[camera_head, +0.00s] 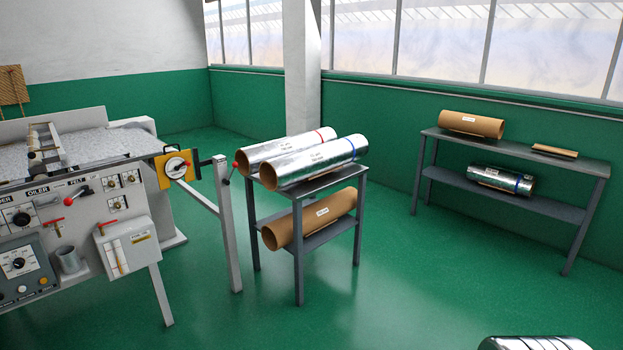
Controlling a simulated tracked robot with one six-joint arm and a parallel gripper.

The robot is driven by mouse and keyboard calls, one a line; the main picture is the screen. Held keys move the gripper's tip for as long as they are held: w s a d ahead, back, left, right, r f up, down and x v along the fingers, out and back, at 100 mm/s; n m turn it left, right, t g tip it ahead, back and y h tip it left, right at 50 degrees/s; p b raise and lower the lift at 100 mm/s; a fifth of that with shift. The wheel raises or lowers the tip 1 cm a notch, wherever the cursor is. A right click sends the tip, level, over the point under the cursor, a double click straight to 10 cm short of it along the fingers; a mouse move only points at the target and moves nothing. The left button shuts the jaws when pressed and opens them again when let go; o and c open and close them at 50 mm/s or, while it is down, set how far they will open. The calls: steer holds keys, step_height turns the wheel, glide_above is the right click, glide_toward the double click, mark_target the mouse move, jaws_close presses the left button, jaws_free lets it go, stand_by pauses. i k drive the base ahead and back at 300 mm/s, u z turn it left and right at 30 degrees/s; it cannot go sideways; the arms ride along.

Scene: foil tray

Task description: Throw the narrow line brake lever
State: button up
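A short lever with a red ball knob (235,165) stands at the top of the grey post (229,228) at the machine's right end. Its thin rod leans up and to the right from the post. I see no readable label on it, so I cannot tell whether it is the narrow line brake lever. Other red handles are on the machine's front: one on the panel (82,191), one lower left (54,222), and one on the white box (117,260). My gripper is not in view.
A grey table (300,262) with foil rolls (315,163) on top and a cardboard roll (309,219) below stands just right of the post. Another shelf table (573,167) is at the back right. A shiny metal object (535,343) shows at bottom right. Green floor lies open between.

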mark_target(235, 165)
steer(key=u, duration=0.15)
steer(key=i, duration=0.95)
steer(key=u, duration=0.4)
steer(key=i, duration=0.85)
steer(key=u, duration=0.65)
steer(key=i, duration=0.75)
steer(key=u, duration=0.65)
steer(key=i, duration=0.6)
steer(key=u, duration=0.8)
steer(key=i, duration=0.6)
steer(key=u, duration=0.35)
